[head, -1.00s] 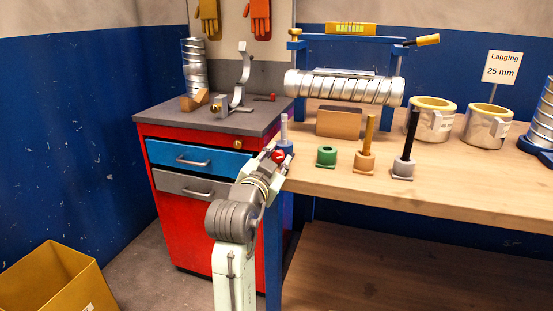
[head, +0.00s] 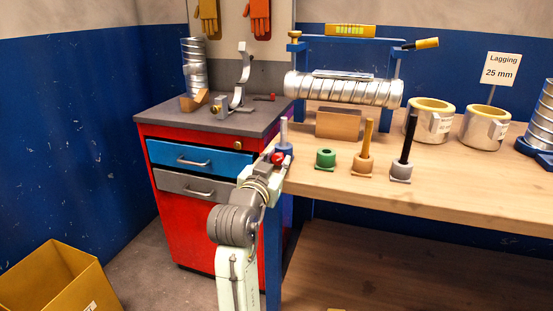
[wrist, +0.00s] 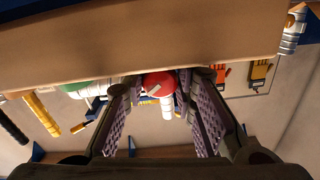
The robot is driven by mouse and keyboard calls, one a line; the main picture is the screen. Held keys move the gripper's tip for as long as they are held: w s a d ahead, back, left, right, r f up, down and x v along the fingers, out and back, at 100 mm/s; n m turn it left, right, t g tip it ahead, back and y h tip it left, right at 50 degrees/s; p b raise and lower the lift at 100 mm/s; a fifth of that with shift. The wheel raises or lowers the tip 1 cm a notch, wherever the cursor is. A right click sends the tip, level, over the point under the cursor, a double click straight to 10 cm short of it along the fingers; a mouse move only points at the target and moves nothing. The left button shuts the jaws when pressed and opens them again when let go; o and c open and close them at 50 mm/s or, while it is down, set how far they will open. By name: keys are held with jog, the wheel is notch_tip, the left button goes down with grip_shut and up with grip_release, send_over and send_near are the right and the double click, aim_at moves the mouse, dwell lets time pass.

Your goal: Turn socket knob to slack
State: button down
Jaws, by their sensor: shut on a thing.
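The red knob (head: 278,158) sits at the left front corner of the wooden bench, just below the blue socket (head: 284,152) that holds an upright pale rod (head: 283,130). My gripper (head: 274,163) is at the knob, shut on it. In the wrist view the red knob (wrist: 160,84) lies between the two ridged fingers of my gripper (wrist: 160,95), with a pale mark on its face. The fingers partly hide the knob's sides.
A green socket (head: 326,157), an orange socket (head: 363,165) with a rod and a grey socket (head: 401,172) with a black rod stand along the bench front. A red cabinet (head: 215,235) stands left of the bench. A spiral duct (head: 343,90) lies behind.

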jog(key=c, duration=1.6)
grip_release()
jog(key=shift+s, duration=0.1)
jog(key=v, duration=1.2)
jog(key=shift+o, duration=0.3)
